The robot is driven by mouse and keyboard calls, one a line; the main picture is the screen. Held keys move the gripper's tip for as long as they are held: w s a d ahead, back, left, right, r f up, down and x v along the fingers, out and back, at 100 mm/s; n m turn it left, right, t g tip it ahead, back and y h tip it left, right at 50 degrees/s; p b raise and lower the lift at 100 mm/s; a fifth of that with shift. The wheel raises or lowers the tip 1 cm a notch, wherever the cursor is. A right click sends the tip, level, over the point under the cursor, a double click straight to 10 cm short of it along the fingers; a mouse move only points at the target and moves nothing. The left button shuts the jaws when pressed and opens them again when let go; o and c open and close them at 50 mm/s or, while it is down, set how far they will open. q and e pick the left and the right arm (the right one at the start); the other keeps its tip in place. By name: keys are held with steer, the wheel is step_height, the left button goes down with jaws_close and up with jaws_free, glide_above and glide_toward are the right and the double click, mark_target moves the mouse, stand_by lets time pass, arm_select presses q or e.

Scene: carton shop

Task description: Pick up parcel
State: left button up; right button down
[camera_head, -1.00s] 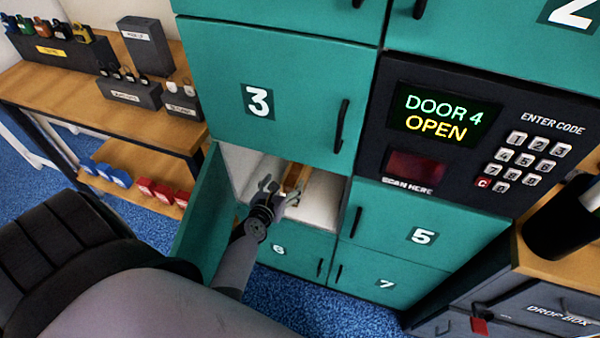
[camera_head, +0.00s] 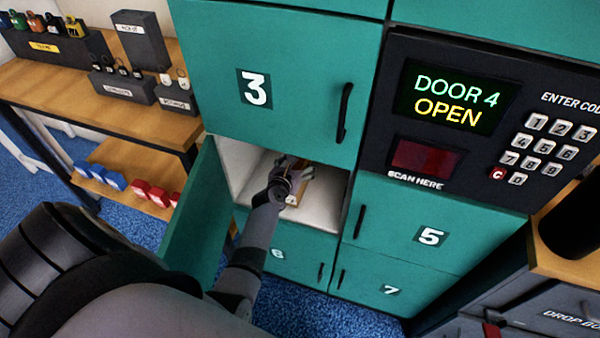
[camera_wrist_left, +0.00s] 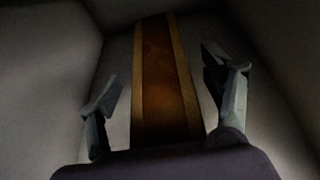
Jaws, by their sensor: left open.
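The parcel (camera_wrist_left: 166,80), a long brown box with lighter edges, lies inside the open locker compartment (camera_head: 235,165) below door 3. In the head view only small parts of it show past my left gripper (camera_head: 293,172). In the left wrist view my left gripper (camera_wrist_left: 165,105) is open, with one finger on each side of the parcel and visible gaps to it. The fingers are inside the compartment. My right gripper is in neither current view.
The compartment's green door (camera_head: 193,215) stands swung open at the left. Closed door 3 (camera_head: 280,80) is above, doors 5 (camera_head: 430,235) and 6 beside and below. The keypad panel (camera_head: 480,120) reads "DOOR 4 OPEN". A wooden shelf unit (camera_head: 90,100) stands left.

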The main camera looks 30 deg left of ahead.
arm_select(q)
steer(key=shift+r, duration=0.1)
steer(key=shift+c, duration=0.3)
jaws_close()
stand_by(0.5)
